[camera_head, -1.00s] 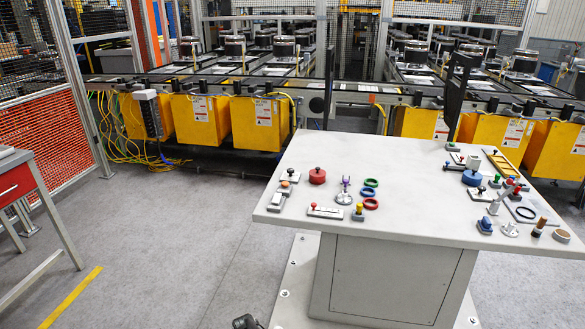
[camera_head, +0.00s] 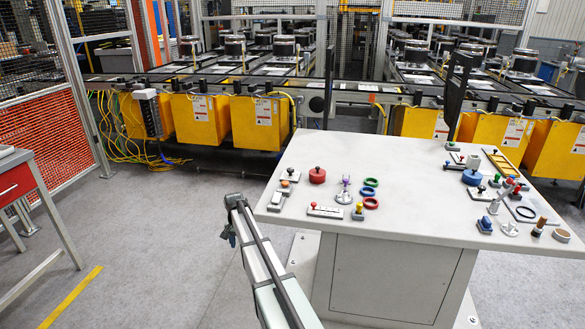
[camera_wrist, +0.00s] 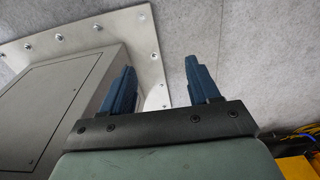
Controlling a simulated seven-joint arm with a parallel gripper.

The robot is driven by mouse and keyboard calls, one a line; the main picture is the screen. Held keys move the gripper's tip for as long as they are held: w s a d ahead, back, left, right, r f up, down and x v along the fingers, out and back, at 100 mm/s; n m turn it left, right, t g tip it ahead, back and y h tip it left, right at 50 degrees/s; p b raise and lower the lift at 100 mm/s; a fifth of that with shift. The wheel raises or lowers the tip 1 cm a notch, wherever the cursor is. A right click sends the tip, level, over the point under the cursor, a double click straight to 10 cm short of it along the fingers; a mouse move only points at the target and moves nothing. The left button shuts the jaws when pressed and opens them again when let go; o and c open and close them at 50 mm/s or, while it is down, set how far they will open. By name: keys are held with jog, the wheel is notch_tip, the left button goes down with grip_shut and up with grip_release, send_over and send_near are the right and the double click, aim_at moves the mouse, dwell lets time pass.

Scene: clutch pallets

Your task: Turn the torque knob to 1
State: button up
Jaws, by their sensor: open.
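Small controls stand on the light grey table (camera_head: 400,150). A red round knob-like part (camera_head: 317,176) sits near its left end, and a blue round one (camera_head: 472,178) sits toward the right. No label is readable, so I cannot tell which part is the torque knob or where it is set. My gripper (camera_wrist: 158,75) shows in the wrist view with its two blue fingers wide apart and nothing between them. It points past the table's grey pedestal (camera_wrist: 60,105) toward the floor. In the head view my arm is left of the table's front corner, apart from the controls.
Red and green rings (camera_head: 371,202), a purple-topped part (camera_head: 344,190) and a white slider-like plate (camera_head: 325,211) crowd the table's left part. More small parts cluster at the right. The table's middle is clear. A red-drawered bench (camera_head: 15,185) stands far left.

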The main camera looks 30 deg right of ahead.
jog(key=w+d+r+m+t, duration=0.15)
jog(key=w+d+r, duration=0.35)
jog(key=r, duration=0.7)
jog(key=w+d+r+m+t, duration=0.15)
jog(key=w+d+r, duration=0.35)
jog(key=r, duration=0.7)
jog(key=w+d+r+m, duration=0.3)
jog(key=w+d+r, duration=0.25)
jog(key=r, duration=0.65)
jog(key=m+y, duration=0.4)
jog(key=m, duration=0.8)
send_over(291, 169)
jog(key=s+d, duration=0.4)
jog(key=f, duration=0.2)
jog(key=x, duration=1.2)
jog(key=shift+w+f, duration=0.2)
jog(key=shift+f, duration=0.15)
jog(key=shift+c, duration=0.3)
jog(key=c, duration=1)
